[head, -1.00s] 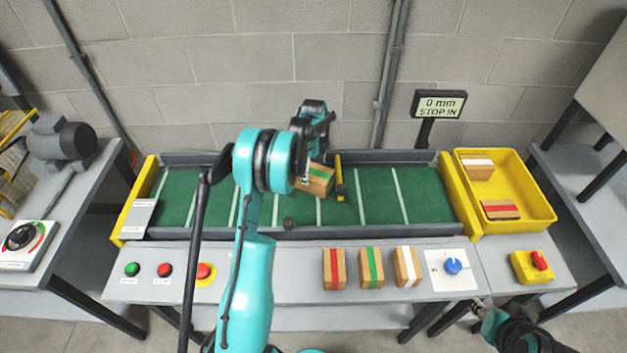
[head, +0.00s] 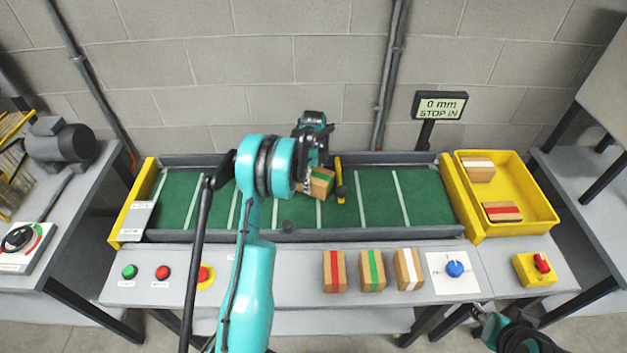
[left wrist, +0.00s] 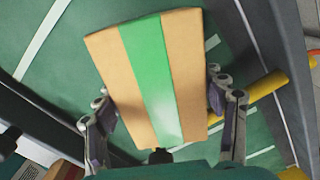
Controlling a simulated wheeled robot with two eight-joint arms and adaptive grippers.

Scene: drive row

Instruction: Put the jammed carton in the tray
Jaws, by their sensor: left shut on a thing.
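The carton with a green stripe (head: 319,183) is on or just above the green conveyor belt (head: 380,200), next to a yellow stop bar (head: 339,182). My left gripper (head: 312,165) is shut on this carton. In the left wrist view the carton (left wrist: 185,80) sits between the two fingers (left wrist: 165,120), tilted in the picture. Whether it touches the belt is hard to tell. The yellow tray (head: 545,222) at the belt's right end holds a white-striped carton (head: 478,170) and a red-striped carton (head: 502,212). My right gripper (head: 487,322) is at the lower right, partly cut off, its fingers unclear.
Red-, green- and white-striped cartons (head: 372,270) stand on the front ledge beside a blue knob (head: 455,268). Push buttons (head: 163,272) are at left. A display (head: 439,105) reads "0 mm STOP IN". Low rails border the belt; its right part is clear.

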